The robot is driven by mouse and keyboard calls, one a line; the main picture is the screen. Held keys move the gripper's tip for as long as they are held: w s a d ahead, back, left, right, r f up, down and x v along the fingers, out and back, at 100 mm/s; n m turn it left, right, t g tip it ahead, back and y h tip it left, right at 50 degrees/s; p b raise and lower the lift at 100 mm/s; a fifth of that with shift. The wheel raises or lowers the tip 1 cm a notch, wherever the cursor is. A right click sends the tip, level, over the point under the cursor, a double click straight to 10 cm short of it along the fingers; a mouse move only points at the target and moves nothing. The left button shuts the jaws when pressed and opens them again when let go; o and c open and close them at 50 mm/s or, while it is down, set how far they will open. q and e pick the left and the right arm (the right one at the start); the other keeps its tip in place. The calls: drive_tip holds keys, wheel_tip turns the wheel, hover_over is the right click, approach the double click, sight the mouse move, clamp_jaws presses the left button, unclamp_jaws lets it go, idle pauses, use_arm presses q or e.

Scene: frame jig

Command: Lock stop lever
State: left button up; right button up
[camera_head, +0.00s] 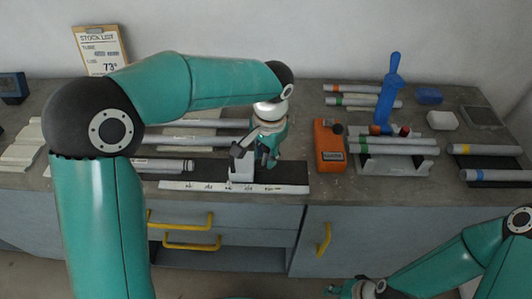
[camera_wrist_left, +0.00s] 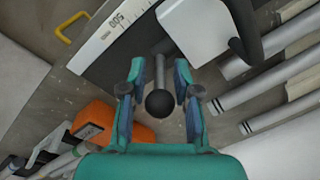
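My left gripper (camera_head: 268,156) is at the white stop block (camera_head: 242,172) on the dark rail behind the ruler strip. In the left wrist view the stop block (camera_wrist_left: 193,28) has a grey lever rod (camera_wrist_left: 160,68) ending in a black ball knob (camera_wrist_left: 160,103). The fingers of my left gripper (camera_wrist_left: 158,82) are open, one on each side of the rod and knob, with visible gaps. In the head view the gripper hides the lever. My right gripper (camera_head: 358,289) is low at the bottom edge, partly cut off, away from the bench.
An orange box (camera_head: 329,146) stands just right of the rail; it also shows in the wrist view (camera_wrist_left: 108,122). Several pale tubes (camera_head: 185,140) lie behind the rail. A blue upright tool (camera_head: 390,95) and more tubes are further right. Yellow drawer handles (camera_head: 190,245) stick out below.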

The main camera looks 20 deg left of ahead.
use_arm(q)
clamp_jaws()
use_arm(e)
drive_tip(key=shift+f, duration=0.15)
